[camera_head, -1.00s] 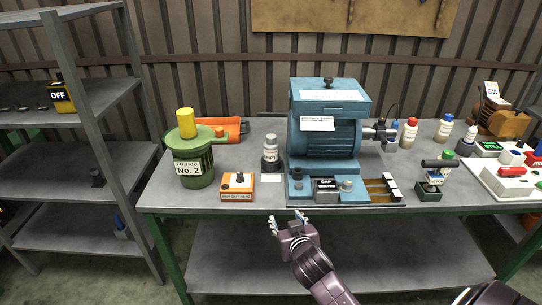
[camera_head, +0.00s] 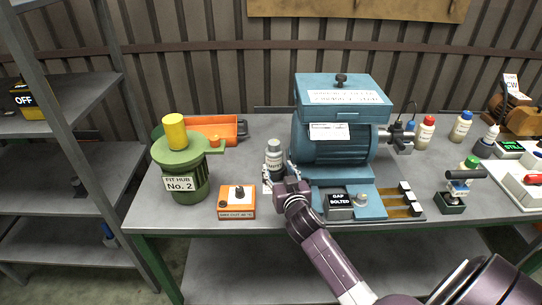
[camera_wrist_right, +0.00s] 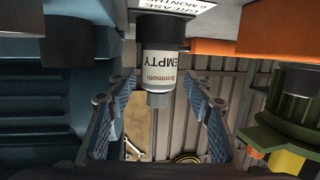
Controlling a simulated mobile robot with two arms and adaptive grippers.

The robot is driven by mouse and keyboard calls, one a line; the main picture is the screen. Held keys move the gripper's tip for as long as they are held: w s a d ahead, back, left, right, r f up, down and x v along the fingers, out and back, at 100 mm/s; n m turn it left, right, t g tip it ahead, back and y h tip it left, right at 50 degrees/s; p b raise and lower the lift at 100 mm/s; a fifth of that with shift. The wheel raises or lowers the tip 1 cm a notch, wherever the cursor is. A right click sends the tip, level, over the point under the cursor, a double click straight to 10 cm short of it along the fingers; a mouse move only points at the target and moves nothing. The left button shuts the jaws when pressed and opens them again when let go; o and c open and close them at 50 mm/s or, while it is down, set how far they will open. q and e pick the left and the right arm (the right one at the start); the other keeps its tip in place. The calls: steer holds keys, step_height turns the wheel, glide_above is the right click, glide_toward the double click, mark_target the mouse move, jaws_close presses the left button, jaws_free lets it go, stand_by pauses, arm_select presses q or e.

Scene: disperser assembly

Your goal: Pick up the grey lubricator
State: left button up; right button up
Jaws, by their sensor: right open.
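The grey lubricator (camera_head: 274,154) is a small upright bottle with a grey cap, a pale label and a dark base, standing on the table just left of the blue motor unit. In the right wrist view the lubricator (camera_wrist_right: 158,62) appears upside down, its label reading "EMPTY". My right gripper (camera_head: 286,184) is open at the near side of the lubricator, partly covering its lower part in the head view. In the wrist view its two fingers (camera_wrist_right: 158,84) stand apart, one on each side of the bottle, with gaps visible. My left gripper is not in view.
The blue motor unit (camera_head: 333,150) stands close on the right. An orange box with a black knob (camera_head: 237,201) and a green hub container (camera_head: 184,178) stand left. An orange tray (camera_head: 222,127) lies behind. Several bottles stand farther right.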

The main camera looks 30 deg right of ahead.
mark_target(276, 160)
steer(key=shift+r+x, duration=0.2)
steer(key=shift+x, duration=0.8)
steer(key=shift+w+d+r, duration=0.1)
steer(key=shift+w+r, duration=0.05)
steer(key=shift+w, duration=0.05)
steer(key=x, duration=0.2)
steer(key=r+p+x, duration=0.1)
steer(key=x, duration=0.1)
steer(key=shift+w+d+f, duration=0.1)
steer(key=shift+d+f, duration=0.05)
steer(key=shift+f, duration=0.1)
steer(key=shift+w+d, duration=0.15)
steer(key=shift+w, duration=0.25)
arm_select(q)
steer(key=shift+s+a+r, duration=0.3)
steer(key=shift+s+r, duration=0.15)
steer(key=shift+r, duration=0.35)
arm_select(e)
steer(key=shift+c, duration=0.4)
steer(key=c, duration=0.8)
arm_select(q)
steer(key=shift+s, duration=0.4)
arm_select(e)
steer(key=shift+c, duration=0.7)
